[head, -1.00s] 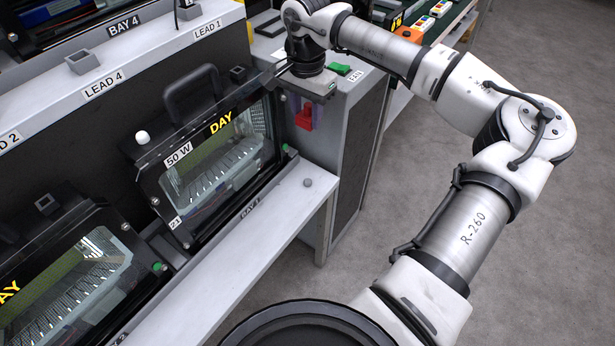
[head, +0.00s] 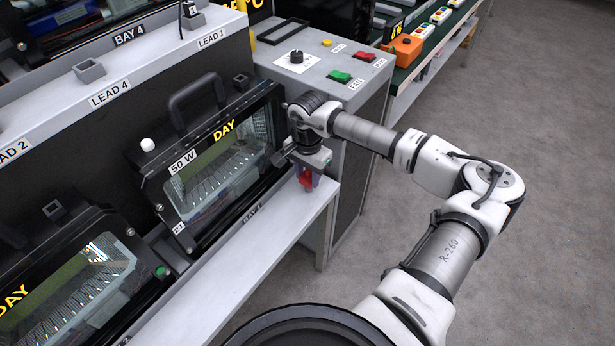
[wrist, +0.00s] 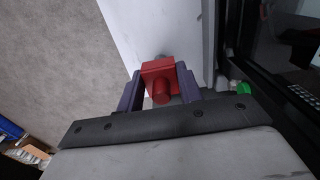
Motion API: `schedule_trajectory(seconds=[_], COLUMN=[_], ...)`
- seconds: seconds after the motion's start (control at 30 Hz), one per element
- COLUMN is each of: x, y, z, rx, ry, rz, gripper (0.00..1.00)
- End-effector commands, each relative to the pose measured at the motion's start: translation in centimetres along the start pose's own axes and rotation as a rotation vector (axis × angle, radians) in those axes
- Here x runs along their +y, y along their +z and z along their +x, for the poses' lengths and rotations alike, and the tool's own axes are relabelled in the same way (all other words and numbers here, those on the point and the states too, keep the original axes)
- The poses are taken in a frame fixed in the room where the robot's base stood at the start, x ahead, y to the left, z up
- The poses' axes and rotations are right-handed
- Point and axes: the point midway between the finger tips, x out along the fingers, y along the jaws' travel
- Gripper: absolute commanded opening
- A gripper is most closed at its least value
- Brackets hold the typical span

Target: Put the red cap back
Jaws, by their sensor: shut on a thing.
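The red cap (head: 306,180) is held between the purple fingers of my gripper (head: 305,174), which points down over the right end of the white bench ledge. In the wrist view the red cap (wrist: 160,72), a square block with a round stub, sits between the two fingers (wrist: 160,85). A small grey round stub (wrist: 163,57) on the ledge shows partly past the cap's far edge. In the head view this stub is hidden behind the gripper and cap. I cannot tell whether the cap touches the stub or the ledge.
The floodlight housing (head: 215,165) marked 50 W and DAY stands close left of my gripper, with its frame edge near. A grey cabinet (head: 345,95) with a dial and red and green switches stands behind. The ledge (head: 262,245) in front is clear.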

Motion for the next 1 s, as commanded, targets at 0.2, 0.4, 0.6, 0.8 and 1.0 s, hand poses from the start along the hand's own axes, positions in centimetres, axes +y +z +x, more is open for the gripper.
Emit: schedule_trajectory(seconds=[0.2,0.4,0.6,0.8,1.0], x=[0.0,0.0,0.0,0.0,0.0], y=[0.0,0.0,0.0,0.0,0.0], z=[1.6,1.8,2.4,2.9,2.8], rx=[0.001,0.0,0.0,0.0,-0.001], ry=[-0.001,0.0,0.0,0.0,0.0], rz=[0.0,0.0,0.0,0.0,0.0], gripper=[0.1,0.1,0.1,0.1,0.49])
